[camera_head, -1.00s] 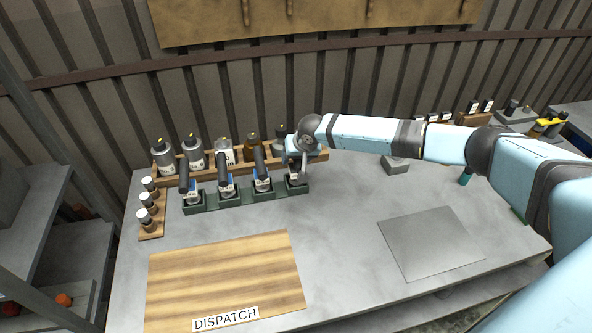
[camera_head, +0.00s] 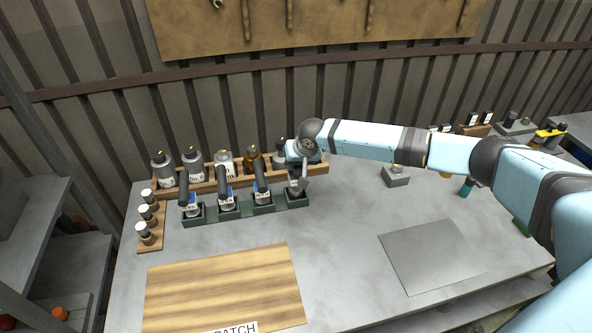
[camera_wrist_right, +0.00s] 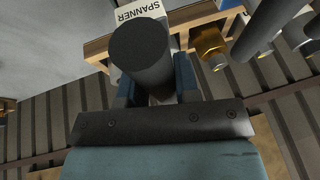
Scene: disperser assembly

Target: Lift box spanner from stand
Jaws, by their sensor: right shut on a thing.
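The green stand (camera_head: 245,209) holds several dark-handled tools in a row on the bench. My right gripper (camera_head: 298,176) is over the stand's right end, pointing down. In the right wrist view the gripper (camera_wrist_right: 157,88) is shut on a thick dark grey cylinder, the box spanner (camera_wrist_right: 145,55), with a finger on each side. A white label reading SPANNER (camera_wrist_right: 143,14) shows just beyond it. The spanner's lower end is hidden, so I cannot tell whether it is clear of its slot. My left gripper is not in view.
A wooden rack of bottles (camera_head: 208,182) stands close behind the stand. A small wooden rack with white-capped vials (camera_head: 146,222) is at left. A wooden dispatch board (camera_head: 225,292) and a grey plate (camera_head: 432,255) lie in front. The bench between them is clear.

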